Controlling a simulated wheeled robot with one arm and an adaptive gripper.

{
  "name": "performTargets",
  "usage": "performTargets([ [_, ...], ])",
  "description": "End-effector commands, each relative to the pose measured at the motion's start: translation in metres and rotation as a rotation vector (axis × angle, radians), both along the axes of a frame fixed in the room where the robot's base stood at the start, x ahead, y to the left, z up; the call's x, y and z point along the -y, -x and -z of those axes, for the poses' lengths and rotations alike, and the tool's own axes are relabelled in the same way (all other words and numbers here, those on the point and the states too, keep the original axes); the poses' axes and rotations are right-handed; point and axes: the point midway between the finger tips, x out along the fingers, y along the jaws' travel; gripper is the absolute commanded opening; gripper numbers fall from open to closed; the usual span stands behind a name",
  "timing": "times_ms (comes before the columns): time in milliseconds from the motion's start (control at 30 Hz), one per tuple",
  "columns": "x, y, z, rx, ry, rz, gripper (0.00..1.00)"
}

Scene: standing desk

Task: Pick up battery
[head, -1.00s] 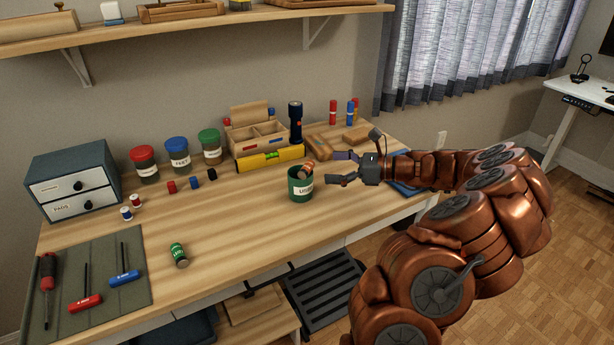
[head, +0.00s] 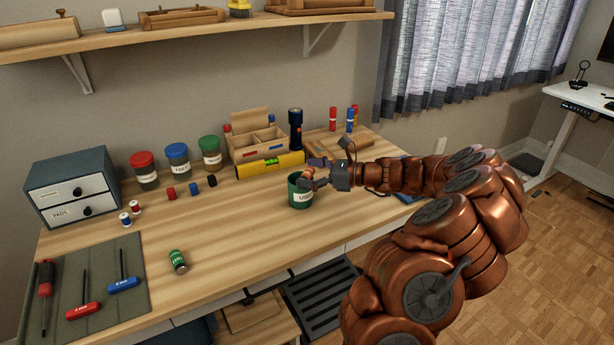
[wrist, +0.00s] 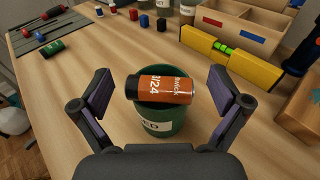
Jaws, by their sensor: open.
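An orange-brown battery (wrist: 170,85) with a black end lies tilted across the mouth of a green cup (wrist: 163,126). In the head view the battery (head: 307,173) sticks out of the top of the cup (head: 299,197), partly hidden by a finger. My gripper (head: 313,174) is at the cup's rim from the right. In the wrist view my open gripper (wrist: 159,92) has one finger on each side of the battery, with gaps between. A green battery-like cylinder (head: 178,261) lies on the desk at the front left.
A yellow level (head: 270,164) and a wooden organizer (head: 256,145) stand behind the cup. Jars (head: 178,160) and small coloured caps are further left. A tool mat (head: 95,305) lies at the left front.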

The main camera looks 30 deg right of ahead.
Motion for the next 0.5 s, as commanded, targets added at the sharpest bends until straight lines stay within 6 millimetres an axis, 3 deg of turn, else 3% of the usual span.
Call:
performTargets([
  [67,0.0001,0.0002,0.0,0.0,0.0,0.0,0.99],
  [500,0.0001,0.0004,-0.0001,0.001,0.001,-0.001,0.53],
])
